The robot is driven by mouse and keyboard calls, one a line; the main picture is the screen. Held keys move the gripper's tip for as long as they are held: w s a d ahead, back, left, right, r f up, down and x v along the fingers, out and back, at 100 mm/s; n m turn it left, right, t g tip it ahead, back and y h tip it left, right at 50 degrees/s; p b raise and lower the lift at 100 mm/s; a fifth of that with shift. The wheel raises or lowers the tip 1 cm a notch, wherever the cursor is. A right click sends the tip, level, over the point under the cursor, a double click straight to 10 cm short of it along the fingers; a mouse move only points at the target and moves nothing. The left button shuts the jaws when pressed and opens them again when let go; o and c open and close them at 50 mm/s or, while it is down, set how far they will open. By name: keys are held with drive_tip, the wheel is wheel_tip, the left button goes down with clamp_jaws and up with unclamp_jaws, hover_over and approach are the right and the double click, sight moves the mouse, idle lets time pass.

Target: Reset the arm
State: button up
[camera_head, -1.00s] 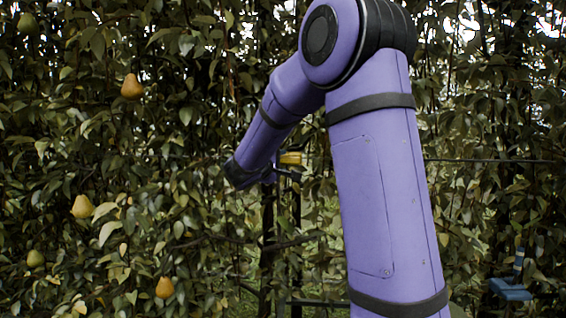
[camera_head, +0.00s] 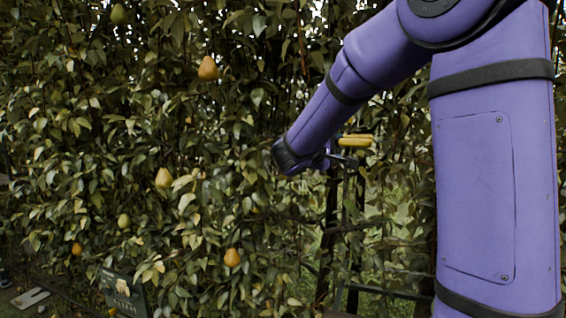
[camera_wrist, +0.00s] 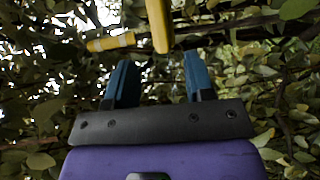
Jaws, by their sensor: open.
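My gripper (camera_wrist: 158,77) shows its two blue fingers apart in the wrist view, with nothing between them. In the head view my purple arm comes up from the lower right and bends over to the left, down toward the foliage. The gripper end is small and partly hidden there, beside a yellow thing (camera_head: 355,141). In the wrist view a yellow bar (camera_wrist: 159,25) stands just beyond the fingers, with another yellow piece (camera_wrist: 110,42) to its left. I cannot tell what they belong to.
Several pears hang in the leafy wall on the left, among them an orange one (camera_head: 208,68), a yellow one (camera_head: 164,178) and a low one (camera_head: 232,257). A dark sign (camera_head: 122,292) stands at the lower left. Leaves and branches surround my gripper.

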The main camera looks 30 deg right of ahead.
drive_tip(key=s+a+f+m+g+y, duration=0.2)
drive_tip(key=s+a+y, duration=0.15)
drive_tip(key=s, duration=0.55)
drive_tip(key=s+a+f+m+g+y, duration=0.1)
drive_tip(key=s+a+f+y, duration=0.2)
drive_tip(key=s, duration=0.5)
drive_tip(key=s+a+f+t+y, duration=0.2)
drive_tip(key=s+a+f+y, duration=0.1)
drive_tip(key=s+a+y, duration=0.7)
drive_tip(key=shift+s+a+f+m+t+y, duration=0.3)
drive_tip(key=shift+s+a, duration=0.65)
drive_tip(key=shift+a, duration=0.85)
drive_tip(key=shift+r, duration=0.1)
